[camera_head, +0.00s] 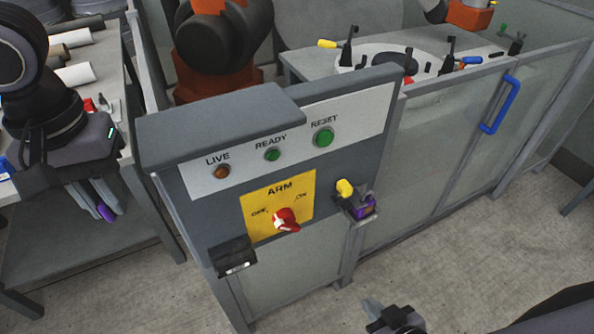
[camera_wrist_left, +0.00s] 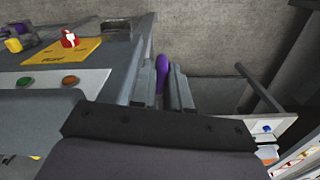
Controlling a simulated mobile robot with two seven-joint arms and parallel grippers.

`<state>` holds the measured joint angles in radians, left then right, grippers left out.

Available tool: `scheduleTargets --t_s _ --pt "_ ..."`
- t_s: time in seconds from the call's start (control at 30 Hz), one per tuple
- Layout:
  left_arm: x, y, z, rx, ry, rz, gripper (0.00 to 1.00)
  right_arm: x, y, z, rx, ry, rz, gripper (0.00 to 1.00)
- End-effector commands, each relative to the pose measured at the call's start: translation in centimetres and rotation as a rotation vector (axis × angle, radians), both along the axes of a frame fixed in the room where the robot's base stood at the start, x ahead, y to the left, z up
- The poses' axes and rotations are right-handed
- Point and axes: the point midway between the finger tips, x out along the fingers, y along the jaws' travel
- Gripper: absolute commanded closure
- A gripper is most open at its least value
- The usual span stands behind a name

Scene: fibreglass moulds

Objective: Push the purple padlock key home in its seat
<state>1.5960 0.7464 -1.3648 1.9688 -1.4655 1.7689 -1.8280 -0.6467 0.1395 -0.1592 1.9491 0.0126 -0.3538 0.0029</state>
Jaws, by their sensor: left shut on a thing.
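My left gripper (camera_head: 106,208) is at the left of the head view, left of the grey control panel. It is shut on the purple key (camera_head: 105,212), whose purple end shows between the fingers. In the left wrist view the purple key (camera_wrist_left: 161,74) sits between the two fingers (camera_wrist_left: 162,85). A purple padlock (camera_head: 365,208) hangs on a dark bracket at the panel's right edge, well apart from the key. Its keyhole is too small to make out. My right gripper (camera_head: 388,316) is partly in view at the bottom edge; its jaws are unclear.
The panel carries a red switch (camera_head: 286,219) on a yellow plate, several round lamps or buttons, and a dark box (camera_head: 233,257) at lower left. A yellow knob (camera_head: 345,187) is just above the padlock. Glazed fencing with a blue handle (camera_head: 500,106) stands right. A workbench (camera_head: 75,235) lies left.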

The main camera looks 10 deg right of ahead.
Motion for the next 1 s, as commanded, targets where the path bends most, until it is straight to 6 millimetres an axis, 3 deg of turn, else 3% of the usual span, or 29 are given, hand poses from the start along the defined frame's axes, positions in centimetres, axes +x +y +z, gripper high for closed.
scheduleTargets --t_s 0.03,0.1,0.2,0.33,1.0 --pt "0.4 0.8 -2.4 0.0 0.012 -0.009 1.0 0.0 0.0 0.0 0.0 0.001 0.0 1.0" --pt "1.2 1.6 -5.0 0.0 0.01 -0.028 1.0 -0.1 0.0 0.0 0.0 0.001 0.0 1.0" --pt "2.1 2.6 -8.1 -0.001 0.007 -0.053 1.0 -0.1 0.0 0.0 0.0 0.002 0.0 1.0" --pt "2.9 3.4 -10.5 0.0 0.003 -0.074 1.0 -0.1 0.0 0.0 0.0 0.002 0.0 1.0" --pt "3.1 3.4 -10.7 0.0 -0.001 -0.079 1.0 -0.2 0.0 -0.1 -0.001 0.003 0.0 1.0"
